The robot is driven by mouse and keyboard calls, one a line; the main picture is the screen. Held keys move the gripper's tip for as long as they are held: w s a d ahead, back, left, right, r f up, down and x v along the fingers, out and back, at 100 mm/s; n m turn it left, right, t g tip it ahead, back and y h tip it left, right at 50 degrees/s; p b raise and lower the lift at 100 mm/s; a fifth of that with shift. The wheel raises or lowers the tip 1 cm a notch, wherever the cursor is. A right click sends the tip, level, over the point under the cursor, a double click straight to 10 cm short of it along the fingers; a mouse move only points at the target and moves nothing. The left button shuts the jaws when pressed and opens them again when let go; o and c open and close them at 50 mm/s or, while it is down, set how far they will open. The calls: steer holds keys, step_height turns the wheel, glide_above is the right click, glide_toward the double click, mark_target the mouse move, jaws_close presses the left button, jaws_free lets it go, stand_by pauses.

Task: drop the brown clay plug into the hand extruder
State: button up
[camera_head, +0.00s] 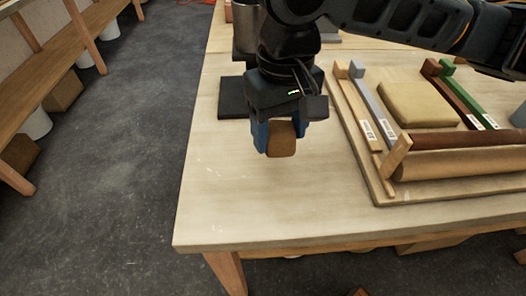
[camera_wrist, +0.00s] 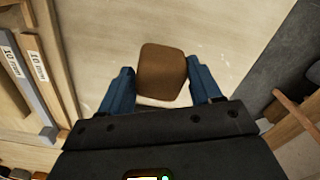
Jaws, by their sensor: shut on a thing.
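The brown clay plug (camera_head: 281,139) is a rounded block between the two blue fingers of my gripper (camera_head: 275,136). My gripper is shut on it and holds it over the bare left part of the table. In the wrist view the plug (camera_wrist: 162,73) sits between the fingertips (camera_wrist: 161,88) and sticks out past them. A grey metal cylinder (camera_head: 247,24) stands at the back left of the table, partly hidden behind my arm; it may be the hand extruder. A flat dark plate (camera_head: 232,98) lies in front of it, also partly covered by my gripper.
On the right, a wooden board (camera_head: 383,194) holds a tan clay slab (camera_head: 405,104), several colored strips and a rolling pin (camera_head: 460,164). The table (camera_head: 225,200) is clear at the front left. Its left edge drops to the grey floor (camera_head: 110,190).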

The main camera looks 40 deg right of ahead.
steer(key=a+f, duration=0.1)
steer(key=w+a, duration=0.1)
steer(key=shift+w+a+f, duration=0.15)
steer(key=shift+a+f, duration=0.2)
steer(key=shift+f, duration=2.1)
steer(key=shift+f, duration=0.15)
steer(key=o, duration=1.2)
steer(key=shift+o, duration=0.2)
step_height(320, 180, up, 12)
steer(key=p, duration=0.1)
steer(key=shift+r, duration=0.2)
steer(key=shift+a, duration=0.1)
